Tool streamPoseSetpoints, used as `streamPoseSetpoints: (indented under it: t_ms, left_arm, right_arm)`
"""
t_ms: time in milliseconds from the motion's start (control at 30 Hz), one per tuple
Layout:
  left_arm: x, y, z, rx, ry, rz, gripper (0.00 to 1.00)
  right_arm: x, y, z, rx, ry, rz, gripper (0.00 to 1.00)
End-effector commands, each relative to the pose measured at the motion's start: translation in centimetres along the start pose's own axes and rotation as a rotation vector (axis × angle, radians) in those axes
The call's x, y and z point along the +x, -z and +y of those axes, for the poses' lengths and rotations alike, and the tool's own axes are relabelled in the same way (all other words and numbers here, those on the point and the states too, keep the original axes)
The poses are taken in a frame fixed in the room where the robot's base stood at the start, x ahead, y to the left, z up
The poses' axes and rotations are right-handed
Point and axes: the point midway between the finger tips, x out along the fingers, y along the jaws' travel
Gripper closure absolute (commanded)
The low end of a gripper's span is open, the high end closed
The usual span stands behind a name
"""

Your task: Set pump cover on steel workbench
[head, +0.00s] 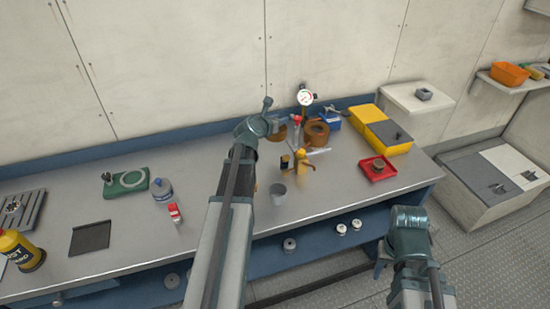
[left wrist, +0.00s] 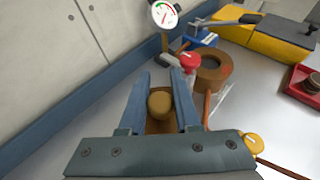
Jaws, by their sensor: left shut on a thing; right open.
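The steel workbench (head: 230,180) runs along the wall in the head view. My left gripper (left wrist: 160,85) is shut on a brown piece with a rounded ochre knob (left wrist: 160,103), which looks like the pump cover. In the head view the brown piece (head: 279,133) shows beside my left wrist, over the back of the bench. I cannot tell whether it touches the top; the fingers hide part of it. My right gripper (head: 380,258) is open and empty, in front of the bench's right end.
A brown ring (head: 316,133), a red-knobbed part and a pressure gauge (head: 305,97) stand just right of the left gripper. A grey cup (head: 278,193), yellow-topped item (head: 302,160), red tray (head: 377,169) and yellow case (head: 380,130) lie nearby. Bare bench shows left of my left arm.

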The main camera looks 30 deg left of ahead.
Motion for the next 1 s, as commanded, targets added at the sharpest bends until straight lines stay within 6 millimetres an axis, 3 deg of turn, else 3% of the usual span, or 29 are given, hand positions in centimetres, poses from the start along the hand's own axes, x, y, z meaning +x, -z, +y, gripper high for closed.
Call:
streamPoseSetpoints:
  t_ms: [233, 600, 833, 1000]
  left_arm:
    - [0.4, 1.1, 0.0, 0.0, -0.001, -0.001, 1.0]
    - [2.4, 5.9, 0.0, 0.0, -0.001, -0.001, 1.0]
    - [2.4, 6.0, 0.0, 0.0, -0.001, -0.001, 1.0]
    - [3.1, 7.5, 0.0, 0.0, -0.001, 0.0, 1.0]
  right_arm:
    - [1.2, 0.1, -0.1, 0.0, 0.0, 0.0, 0.5]
    - [6.3, 0.4, -0.6, 0.0, 0.0, 0.0, 0.5]
    - [6.4, 0.4, -0.6, 0.0, 0.0, 0.0, 0.5]
    - [8.1, 0.5, -0.8, 0.0, 0.0, 0.0, 0.5]
